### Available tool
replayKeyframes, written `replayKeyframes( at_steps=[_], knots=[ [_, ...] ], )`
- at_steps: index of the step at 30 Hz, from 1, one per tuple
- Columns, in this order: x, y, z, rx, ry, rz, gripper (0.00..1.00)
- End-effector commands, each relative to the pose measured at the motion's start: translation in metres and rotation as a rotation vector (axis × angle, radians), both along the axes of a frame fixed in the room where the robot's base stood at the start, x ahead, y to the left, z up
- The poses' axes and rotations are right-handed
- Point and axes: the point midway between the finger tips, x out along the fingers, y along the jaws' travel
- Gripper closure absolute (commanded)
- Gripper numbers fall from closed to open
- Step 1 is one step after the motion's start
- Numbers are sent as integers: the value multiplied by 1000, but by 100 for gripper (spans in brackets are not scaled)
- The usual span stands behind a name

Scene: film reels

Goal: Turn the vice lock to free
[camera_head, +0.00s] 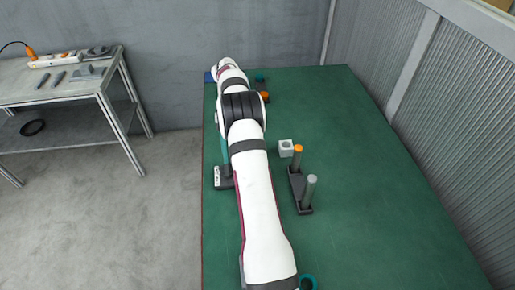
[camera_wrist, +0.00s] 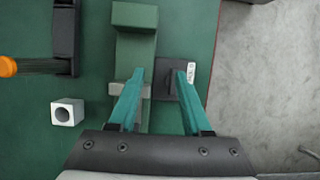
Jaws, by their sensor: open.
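A green block-shaped body (camera_wrist: 135,18), seemingly the vice, shows at the upper middle of the wrist view, with a pale grey part (camera_wrist: 146,90) at its lower end. Beside it on the right is a dark plate (camera_wrist: 172,82) with a white label, too small to read. The dark plate also shows left of my arm in the head view (camera_head: 222,178). I cannot make out the lock's setting. My gripper (camera_wrist: 159,75) is open and empty, with teal fingers. Its left finger overlaps the grey part and its right finger overlaps the plate; contact cannot be told. My arm hides the vice in the head view.
The green table (camera_head: 370,170) is clear farther right. A grey side bench (camera_head: 60,92) stands at the left.

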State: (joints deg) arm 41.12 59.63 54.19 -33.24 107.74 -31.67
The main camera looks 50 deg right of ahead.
Motion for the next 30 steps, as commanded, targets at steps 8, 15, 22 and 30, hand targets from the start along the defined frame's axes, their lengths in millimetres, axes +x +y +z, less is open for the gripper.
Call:
replayKeyframes(
  at_steps=[8,15,22,30],
  knots=[
    [-64,-26,41,-1,-2,-2,51],
    [-81,-32,52,-1,0,0,51],
    [-80,-32,52,-1,1,0,51],
    [-66,1,76,-22,-22,35,51]
  ],
)
